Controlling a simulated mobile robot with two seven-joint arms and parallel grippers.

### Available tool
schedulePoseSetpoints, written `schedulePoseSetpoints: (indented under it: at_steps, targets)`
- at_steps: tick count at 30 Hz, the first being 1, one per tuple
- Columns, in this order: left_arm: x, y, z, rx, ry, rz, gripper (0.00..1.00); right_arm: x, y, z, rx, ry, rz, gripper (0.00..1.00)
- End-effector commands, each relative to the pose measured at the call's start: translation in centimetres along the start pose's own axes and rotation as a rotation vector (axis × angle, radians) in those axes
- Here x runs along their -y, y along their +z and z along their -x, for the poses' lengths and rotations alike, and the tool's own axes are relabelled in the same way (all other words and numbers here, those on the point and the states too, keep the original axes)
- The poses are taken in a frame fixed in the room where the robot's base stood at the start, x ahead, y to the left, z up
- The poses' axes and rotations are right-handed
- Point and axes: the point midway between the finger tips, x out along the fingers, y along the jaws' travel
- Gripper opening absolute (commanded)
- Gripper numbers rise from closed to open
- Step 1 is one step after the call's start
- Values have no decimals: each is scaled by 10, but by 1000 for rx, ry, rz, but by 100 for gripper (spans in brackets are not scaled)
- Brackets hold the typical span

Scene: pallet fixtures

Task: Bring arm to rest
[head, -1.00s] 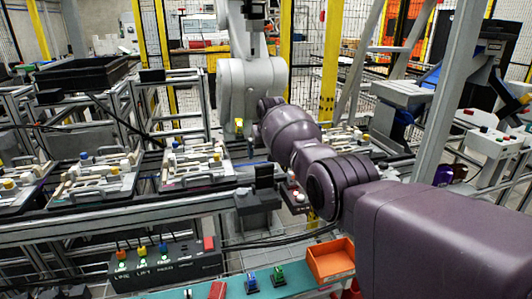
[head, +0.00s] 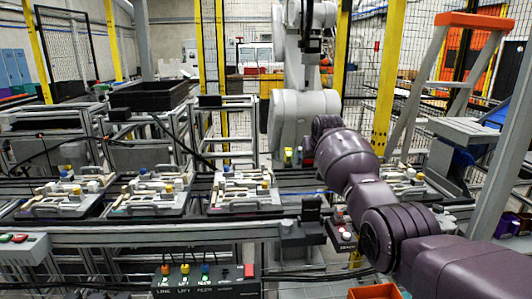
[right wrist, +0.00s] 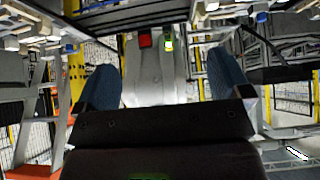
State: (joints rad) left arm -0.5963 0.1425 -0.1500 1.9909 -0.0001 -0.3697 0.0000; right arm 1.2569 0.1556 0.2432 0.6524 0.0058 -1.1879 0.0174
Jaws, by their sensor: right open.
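My right arm (head: 385,215), purple, comes in from the lower right of the head view and reaches over the conveyor line toward the white robot. Its hand end is small and partly hidden behind the forearm there. In the right wrist view my right gripper (right wrist: 164,82) is open, with its two blue-padded fingers wide apart and nothing between them. The white robot's pedestal (right wrist: 150,75) shows beyond the fingers, with a red and a yellow-green light. My left gripper is in neither view.
Pallet fixtures (head: 245,195) with parts stand in a row on the conveyor (head: 150,233) left of my arm. A control box (head: 205,282) with coloured switches is at the lower front. An orange bin (head: 375,291) lies below my arm. Yellow posts (head: 390,80) stand behind.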

Motion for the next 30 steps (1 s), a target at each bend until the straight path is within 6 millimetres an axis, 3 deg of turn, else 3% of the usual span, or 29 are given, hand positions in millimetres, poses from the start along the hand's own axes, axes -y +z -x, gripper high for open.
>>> schedulePoseSetpoints:
  at_steps: [1,4,8,11,14,20,30]
  targets:
    - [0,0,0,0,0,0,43,2,-20,14,-82,2,9,96]
    - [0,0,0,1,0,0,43,4,-51,39,-238,8,26,96]
    - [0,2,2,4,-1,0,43,1,-64,55,-406,22,45,96]
    - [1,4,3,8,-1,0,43,-5,-58,60,-519,34,62,96]
    - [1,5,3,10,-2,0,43,-10,-40,59,-615,44,80,96]
    - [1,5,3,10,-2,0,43,-20,17,51,-748,56,113,96]
    - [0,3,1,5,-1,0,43,-28,144,39,-846,51,151,96]
